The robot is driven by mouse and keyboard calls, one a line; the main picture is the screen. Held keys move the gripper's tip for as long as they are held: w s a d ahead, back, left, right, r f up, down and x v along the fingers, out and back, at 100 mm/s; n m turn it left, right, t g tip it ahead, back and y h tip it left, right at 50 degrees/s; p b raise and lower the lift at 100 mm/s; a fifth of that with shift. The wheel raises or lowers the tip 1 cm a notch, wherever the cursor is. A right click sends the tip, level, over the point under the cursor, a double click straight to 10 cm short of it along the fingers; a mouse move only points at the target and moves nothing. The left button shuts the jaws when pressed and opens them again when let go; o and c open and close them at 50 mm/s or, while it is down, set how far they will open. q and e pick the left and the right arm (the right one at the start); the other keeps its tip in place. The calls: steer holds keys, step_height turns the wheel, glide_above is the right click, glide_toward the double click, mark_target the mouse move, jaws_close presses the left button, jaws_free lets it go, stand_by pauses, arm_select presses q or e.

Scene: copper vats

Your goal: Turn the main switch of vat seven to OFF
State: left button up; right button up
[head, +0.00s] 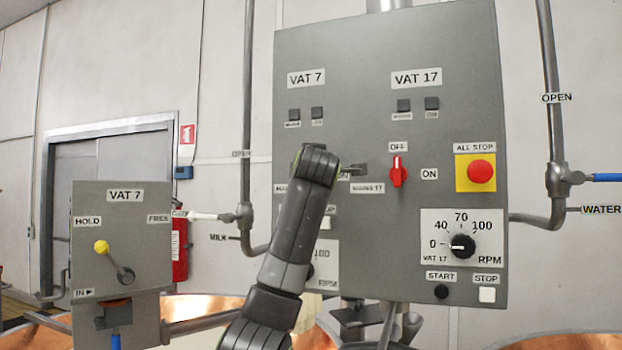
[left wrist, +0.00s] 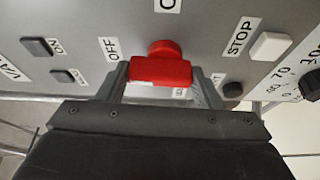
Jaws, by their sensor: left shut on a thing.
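The grey panel (head: 345,60) has a VAT 7 side on the left and a VAT 17 side on the right. In the head view my left arm covers the vat seven switch and my gripper's fingertips. In the left wrist view, which is turned sideways, the red main switch (left wrist: 160,70) sits between the fingers of my left gripper (left wrist: 160,88), which is shut on it. Its bar lies across the picture, in line with the OFF label (left wrist: 111,48). A partly cut-off label (left wrist: 168,4) is above it. My right gripper is in neither view.
The vat 17 red switch (head: 398,171) points up to OFF. A red ALL STOP button (head: 481,171) is on the right. Close to my gripper are a dark button (left wrist: 233,90) and a white STOP button (left wrist: 271,46). A smaller VAT 7 box (head: 150,245) stands left.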

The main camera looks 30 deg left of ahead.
arm_select(q)
steer(key=shift+f+n, duration=0.1)
steer(key=shift+n, duration=0.3)
steer(key=o, duration=1)
steer(key=b+v, duration=0.7)
steer(key=v, duration=1)
steer(key=shift+s+d+r, duration=0.15)
steer(key=shift+r, duration=0.1)
